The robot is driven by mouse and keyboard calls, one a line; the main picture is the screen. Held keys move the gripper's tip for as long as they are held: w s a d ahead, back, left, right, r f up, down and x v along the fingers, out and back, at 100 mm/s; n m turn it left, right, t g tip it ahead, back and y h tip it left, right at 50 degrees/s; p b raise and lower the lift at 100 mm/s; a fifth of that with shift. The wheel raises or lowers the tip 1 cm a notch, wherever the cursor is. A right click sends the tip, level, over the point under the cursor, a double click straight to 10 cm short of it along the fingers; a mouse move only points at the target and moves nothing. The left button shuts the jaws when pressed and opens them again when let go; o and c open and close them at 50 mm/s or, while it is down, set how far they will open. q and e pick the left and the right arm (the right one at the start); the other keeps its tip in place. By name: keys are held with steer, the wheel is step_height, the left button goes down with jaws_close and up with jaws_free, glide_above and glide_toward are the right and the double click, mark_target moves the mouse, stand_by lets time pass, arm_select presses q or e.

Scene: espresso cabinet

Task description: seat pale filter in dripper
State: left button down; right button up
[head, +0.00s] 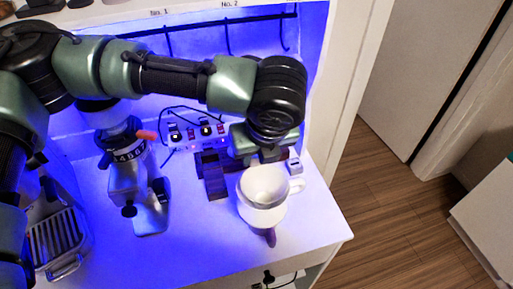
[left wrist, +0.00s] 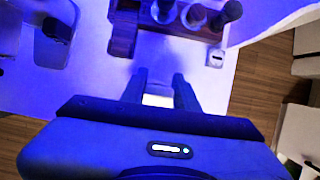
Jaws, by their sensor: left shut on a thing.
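My left gripper (head: 266,160) reaches in from above and is shut on the pale filter (head: 265,184), a whitish cone. The filter sits at the mouth of the white dripper (head: 262,214), which has a handle on its right side. I cannot tell whether the filter rests on the dripper's wall or is held just above it. In the left wrist view my left gripper (left wrist: 160,80) has a pale patch of the filter (left wrist: 158,101) between its fingers; the wrist body hides the rest. My right gripper is not in view.
A metal grinder-like machine (head: 137,185) stands left on the white counter (head: 200,255). A dark wooden rack (head: 213,178) is behind the dripper, with a small white box (head: 294,164) beside it. A slotted metal tray (head: 55,238) lies far left. The counter's right edge is close to the dripper.

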arm_select(q)
steer(key=shift+f, duration=0.5)
steer(key=shift+s, duration=0.1)
steer(key=c, duration=1)
jaws_free()
steer(key=shift+f, duration=0.1)
steer(key=b+v, duration=0.1)
steer(key=v, duration=0.7)
